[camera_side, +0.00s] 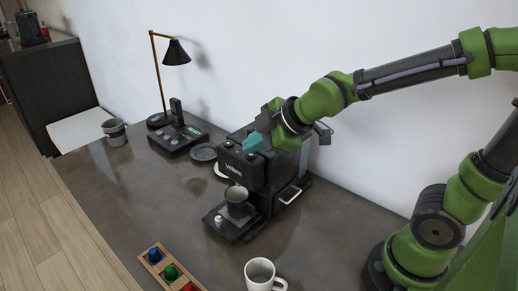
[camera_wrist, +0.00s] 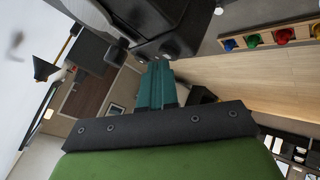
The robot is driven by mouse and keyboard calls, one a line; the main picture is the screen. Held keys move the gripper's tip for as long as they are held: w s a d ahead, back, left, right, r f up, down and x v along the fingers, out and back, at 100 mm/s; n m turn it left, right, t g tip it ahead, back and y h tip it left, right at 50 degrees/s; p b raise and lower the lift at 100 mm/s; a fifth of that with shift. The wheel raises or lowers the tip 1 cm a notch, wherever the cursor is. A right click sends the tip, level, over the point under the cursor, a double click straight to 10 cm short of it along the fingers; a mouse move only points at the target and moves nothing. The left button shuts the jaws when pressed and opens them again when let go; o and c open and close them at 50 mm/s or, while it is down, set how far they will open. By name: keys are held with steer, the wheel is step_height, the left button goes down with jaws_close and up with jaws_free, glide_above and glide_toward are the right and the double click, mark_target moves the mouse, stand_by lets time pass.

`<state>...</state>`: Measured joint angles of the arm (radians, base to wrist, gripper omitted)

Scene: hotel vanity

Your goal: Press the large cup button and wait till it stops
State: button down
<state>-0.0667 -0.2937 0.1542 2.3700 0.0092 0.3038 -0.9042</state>
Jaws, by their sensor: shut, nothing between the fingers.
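The black coffee machine (camera_side: 277,183) stands on the dark counter, and part of it shows at the top of the wrist view (camera_wrist: 160,25). Small round knobs or buttons (camera_side: 228,144) sit on its upper front; I cannot tell which is for the large cup. A dark cup (camera_side: 237,204) stands upright on the drip tray under the spout. My gripper (camera_side: 250,142) has teal fingers, shut and empty, at the machine's upper front edge. They also show in the wrist view (camera_wrist: 157,75). Whether they touch a button cannot be seen.
A white mug (camera_side: 261,275) and a wooden holder with coloured capsules (camera_side: 157,267) are at the counter's front. A dark telephone (camera_side: 178,138), a black lamp (camera_side: 176,52) and a grey container (camera_side: 114,132) stand to the left.

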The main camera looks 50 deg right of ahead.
mark_target(254, 157)
steer(key=shift+f, duration=0.2)
steer(key=shift+r, duration=0.15)
stand_by(0.3)
steer(key=shift+r, duration=0.6)
steer(key=shift+r, duration=2.55)
